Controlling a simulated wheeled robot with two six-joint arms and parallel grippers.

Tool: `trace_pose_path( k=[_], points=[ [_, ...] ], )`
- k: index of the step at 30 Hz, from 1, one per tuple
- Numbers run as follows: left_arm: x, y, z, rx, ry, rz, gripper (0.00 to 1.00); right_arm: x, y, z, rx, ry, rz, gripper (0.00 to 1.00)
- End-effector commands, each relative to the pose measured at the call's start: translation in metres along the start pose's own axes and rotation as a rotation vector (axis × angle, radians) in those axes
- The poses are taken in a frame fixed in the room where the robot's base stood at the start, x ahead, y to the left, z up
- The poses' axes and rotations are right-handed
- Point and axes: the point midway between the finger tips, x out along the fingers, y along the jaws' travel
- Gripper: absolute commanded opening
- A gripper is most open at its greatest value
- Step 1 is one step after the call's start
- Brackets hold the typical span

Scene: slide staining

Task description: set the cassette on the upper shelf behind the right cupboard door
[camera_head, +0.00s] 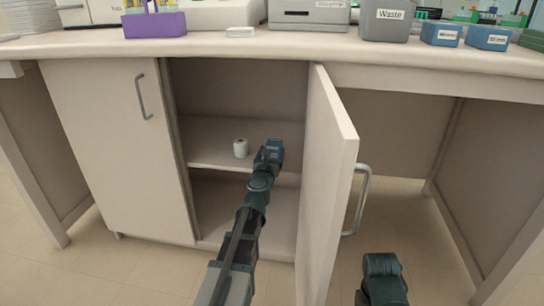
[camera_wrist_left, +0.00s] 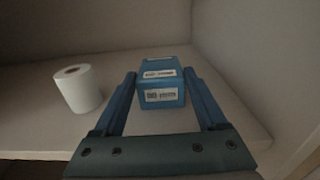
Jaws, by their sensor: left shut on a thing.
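The cassette is a blue box with white labels (camera_wrist_left: 163,97), held between the fingers of my left gripper (camera_head: 270,152). It also shows as a small blue shape at the gripper's tip in the head view (camera_head: 276,147). My left gripper is shut on it, inside the open right side of the cupboard at the upper shelf (camera_head: 208,139). I cannot tell whether the cassette touches the shelf. The right cupboard door (camera_head: 325,170) stands open toward me. Part of my right arm shows at the lower right; its gripper is not in view.
A white roll (camera_head: 240,148) stands on the upper shelf to the left of the cassette; it also shows in the wrist view (camera_wrist_left: 78,89). The left cupboard door (camera_head: 112,150) is shut. The open door's handle (camera_head: 358,200) sticks out to the right. The lower compartment looks empty.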

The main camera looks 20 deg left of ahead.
Motion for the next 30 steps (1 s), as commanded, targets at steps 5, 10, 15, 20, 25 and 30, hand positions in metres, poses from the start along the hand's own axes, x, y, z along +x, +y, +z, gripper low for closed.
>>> trace_pose_path(
  k=[5,10,15,20,25,30],
  points=[
    [0.000,0.000,-0.002,0.000,0.000,0.000,0.05,0.002,0.000,0.000,0.000,0.000,0.000,0.62],
    [0.000,0.000,-0.002,0.000,0.000,0.000,0.94,0.002,0.000,0.000,0.000,0.000,0.000,0.62],
    [0.000,0.000,-0.002,0.000,0.000,0.000,1.00,0.002,0.000,0.000,0.000,0.000,0.000,0.62],
    [0.000,0.000,-0.001,0.000,0.000,0.000,1.00,0.001,0.000,0.000,0.000,0.000,0.000,0.62],
    [-0.007,0.000,0.001,0.000,0.000,-0.001,1.00,-0.001,0.000,0.000,0.000,0.000,0.000,0.62],
    [-0.028,0.000,0.001,0.000,0.000,-0.002,1.00,-0.001,0.000,0.000,0.000,0.000,0.000,0.62]
  ],
)
